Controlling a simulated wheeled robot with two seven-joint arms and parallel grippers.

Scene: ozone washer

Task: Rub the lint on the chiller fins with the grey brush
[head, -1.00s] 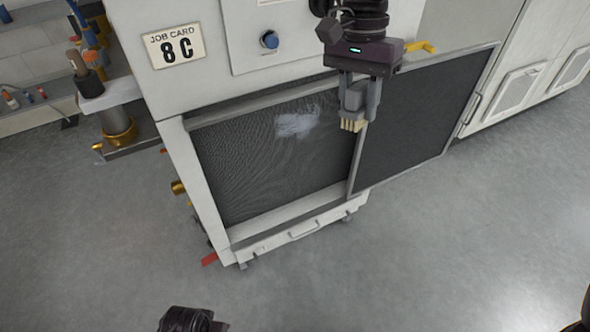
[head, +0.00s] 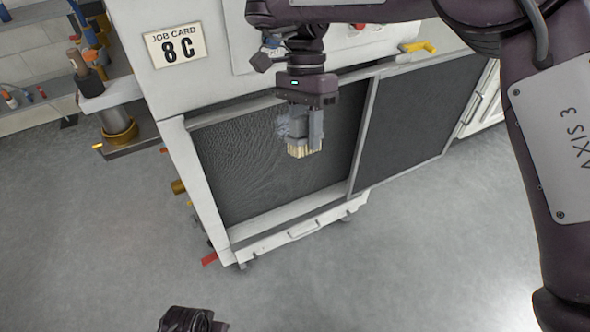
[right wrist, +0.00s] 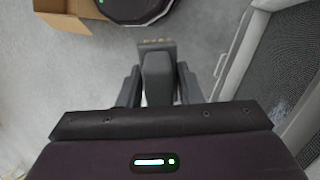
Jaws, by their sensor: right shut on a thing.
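My right gripper (head: 305,112) is shut on the grey brush (head: 301,146), whose pale bristles point down in the head view. The brush also shows between the fingers in the right wrist view (right wrist: 157,75). In the head view it hangs in front of the dark chiller fins (head: 235,165). I cannot tell whether the bristles touch the fins. A dark part of my left arm shows at the bottom of the head view; its fingers do not.
A framed dark mesh panel (head: 415,120) stands open at the right of the fins. A yellow handle (head: 418,47) is above it. A shelf with tools (head: 90,85) is at the left. A cardboard box (right wrist: 70,20) lies on the floor, which is otherwise mostly clear.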

